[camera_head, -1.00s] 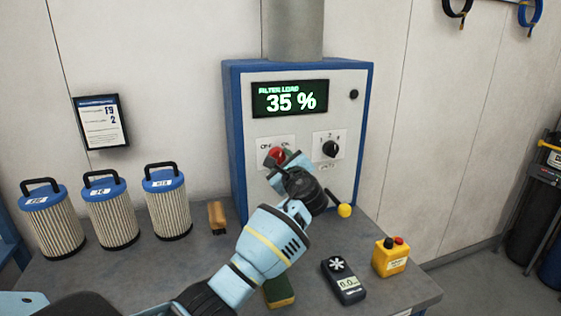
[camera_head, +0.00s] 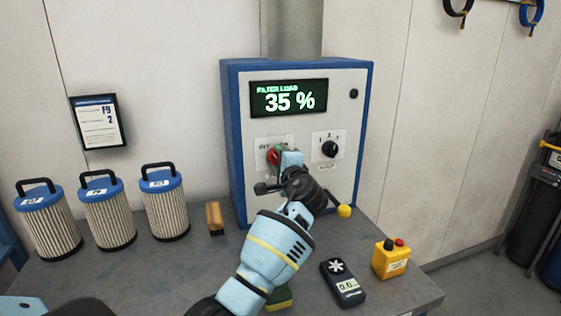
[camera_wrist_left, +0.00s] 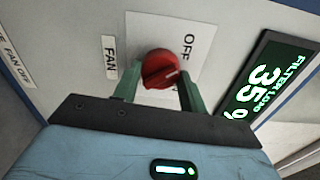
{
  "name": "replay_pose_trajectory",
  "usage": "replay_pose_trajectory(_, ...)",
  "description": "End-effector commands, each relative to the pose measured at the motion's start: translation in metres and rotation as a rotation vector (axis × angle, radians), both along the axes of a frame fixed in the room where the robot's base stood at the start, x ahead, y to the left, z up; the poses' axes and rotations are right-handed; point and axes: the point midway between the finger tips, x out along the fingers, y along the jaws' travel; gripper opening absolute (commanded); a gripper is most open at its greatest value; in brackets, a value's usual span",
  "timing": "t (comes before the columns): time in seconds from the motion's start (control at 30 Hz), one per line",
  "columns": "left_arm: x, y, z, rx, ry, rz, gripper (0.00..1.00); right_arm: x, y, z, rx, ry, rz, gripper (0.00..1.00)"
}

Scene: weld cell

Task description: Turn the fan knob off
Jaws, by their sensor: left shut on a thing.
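The red fan knob (camera_head: 273,156) sits on a white plate on the front of the blue-and-grey filter unit, left of a black knob. In the left wrist view the red knob (camera_wrist_left: 160,69) shows between two green fingers, beside a "FAN" label and "OFF" lettering. Its pale pointer mark points toward the lower right of that picture. My left gripper (camera_wrist_left: 157,88) is shut on the red knob. In the head view the left gripper (camera_head: 281,157) partly covers the knob and its plate. My right gripper is not in view.
The display (camera_head: 289,98) reads "FILTER LOAD 35 %". The black knob (camera_head: 330,149) is close right of my gripper. Several objects stand on the bench, including filter cartridges (camera_head: 107,215), a handheld meter (camera_head: 342,283) and a yellow button box (camera_head: 391,259).

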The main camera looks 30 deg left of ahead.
Motion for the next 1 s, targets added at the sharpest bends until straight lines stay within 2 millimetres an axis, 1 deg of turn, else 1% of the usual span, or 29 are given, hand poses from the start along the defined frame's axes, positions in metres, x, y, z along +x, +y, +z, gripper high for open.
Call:
replay_pose_trajectory(0.3, 0.0003, -0.0008, -0.0011, -0.063, -0.071, -0.001, 0.19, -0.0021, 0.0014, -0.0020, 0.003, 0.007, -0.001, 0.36)
replay_pose_trajectory(0.77, 0.0002, -0.0007, -0.0006, -0.073, -0.082, -0.001, 0.19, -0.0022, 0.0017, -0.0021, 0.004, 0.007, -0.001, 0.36)
replay_pose_trajectory(0.8, 0.0002, -0.0007, -0.0006, -0.073, -0.082, -0.001, 0.43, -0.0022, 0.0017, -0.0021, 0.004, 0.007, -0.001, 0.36)
replay_pose_trajectory(0.97, 0.0002, -0.0005, -0.0003, -0.072, -0.082, -0.001, 0.64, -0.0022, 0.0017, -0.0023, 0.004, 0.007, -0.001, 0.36)
replay_pose_trajectory(1.0, 0.0001, -0.0005, -0.0002, -0.071, -0.081, -0.001, 0.64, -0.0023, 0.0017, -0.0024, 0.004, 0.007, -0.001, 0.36)
